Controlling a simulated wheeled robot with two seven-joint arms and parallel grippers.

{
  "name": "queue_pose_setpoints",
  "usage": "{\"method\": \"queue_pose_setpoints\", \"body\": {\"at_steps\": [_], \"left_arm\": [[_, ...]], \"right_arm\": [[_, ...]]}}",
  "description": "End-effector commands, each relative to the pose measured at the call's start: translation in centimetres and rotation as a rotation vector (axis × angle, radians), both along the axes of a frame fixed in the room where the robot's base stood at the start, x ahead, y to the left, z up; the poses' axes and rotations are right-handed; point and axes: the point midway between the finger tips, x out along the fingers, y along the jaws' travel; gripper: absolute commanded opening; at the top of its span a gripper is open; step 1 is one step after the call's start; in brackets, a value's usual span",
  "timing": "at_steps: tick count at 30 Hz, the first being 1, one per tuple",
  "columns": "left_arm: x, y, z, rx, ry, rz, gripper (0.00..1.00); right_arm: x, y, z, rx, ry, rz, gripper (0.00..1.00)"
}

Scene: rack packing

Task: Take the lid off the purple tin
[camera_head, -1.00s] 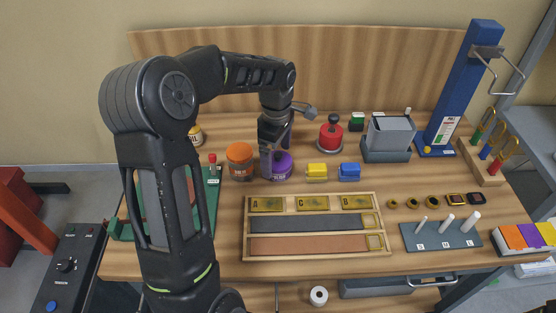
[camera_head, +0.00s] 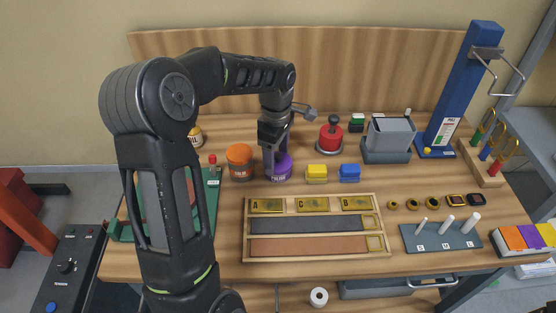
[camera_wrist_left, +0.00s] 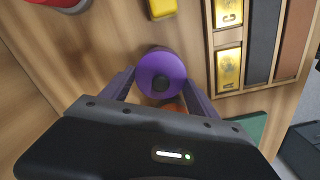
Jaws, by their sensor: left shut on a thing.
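The purple tin (camera_head: 279,172) stands upright on the wooden bench, between an orange tin and the yellow block. Its round purple lid (camera_wrist_left: 152,76) with a dark knob fills the space between my fingers in the left wrist view. My left gripper (camera_head: 277,160) reaches down from above and its fingers are shut on the purple lid, one on each side. The knob and much of the lid are hidden by the gripper in the head view. I cannot tell whether the lid is apart from the tin. My right gripper is not in view.
The orange tin (camera_head: 239,162) stands close on the left. Yellow (camera_head: 317,172) and blue (camera_head: 350,172) blocks lie on the right, with a red tin (camera_head: 330,138) behind. A wooden tray (camera_head: 318,200) lies in front. Bare bench shows between these.

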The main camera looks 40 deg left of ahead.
Motion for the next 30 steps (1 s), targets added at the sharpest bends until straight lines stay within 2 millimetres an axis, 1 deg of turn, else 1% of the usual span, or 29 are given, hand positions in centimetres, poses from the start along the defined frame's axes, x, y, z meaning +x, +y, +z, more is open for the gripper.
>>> {"method": "queue_pose_setpoints", "body": {"at_steps": [1,3,9,13,17,21,25,26,27,30], "left_arm": [[0.0,0.0,0.0,0.0,0.0,0.0,0.35],[0.0,0.0,0.0,0.0,0.0,0.0,0.3],[0.0,0.0,0.1,0.0,-0.001,0.0,0.3],[0.0,0.0,0.9,0.0,-0.002,0.0,0.3],[0.0,0.0,2.9,0.001,-0.002,0.0,0.3],[0.1,0.0,5.7,0.001,-0.002,-0.001,0.3],[0.1,0.0,8.1,0.001,-0.003,0.0,0.3],[0.1,0.0,8.4,0.001,-0.003,0.001,0.3],[0.1,0.0,8.6,0.001,-0.003,0.001,0.3],[0.0,0.0,9.6,0.001,-0.001,0.0,0.3]], "right_arm": [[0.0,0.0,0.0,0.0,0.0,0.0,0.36],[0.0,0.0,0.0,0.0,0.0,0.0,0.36],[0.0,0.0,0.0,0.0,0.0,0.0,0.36],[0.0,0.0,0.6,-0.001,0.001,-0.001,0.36],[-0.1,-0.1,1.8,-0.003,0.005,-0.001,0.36],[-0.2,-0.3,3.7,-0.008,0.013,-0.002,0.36],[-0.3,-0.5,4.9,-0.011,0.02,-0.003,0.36],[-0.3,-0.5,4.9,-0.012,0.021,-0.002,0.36],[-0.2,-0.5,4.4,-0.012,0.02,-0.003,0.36],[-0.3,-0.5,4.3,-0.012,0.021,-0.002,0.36]]}}
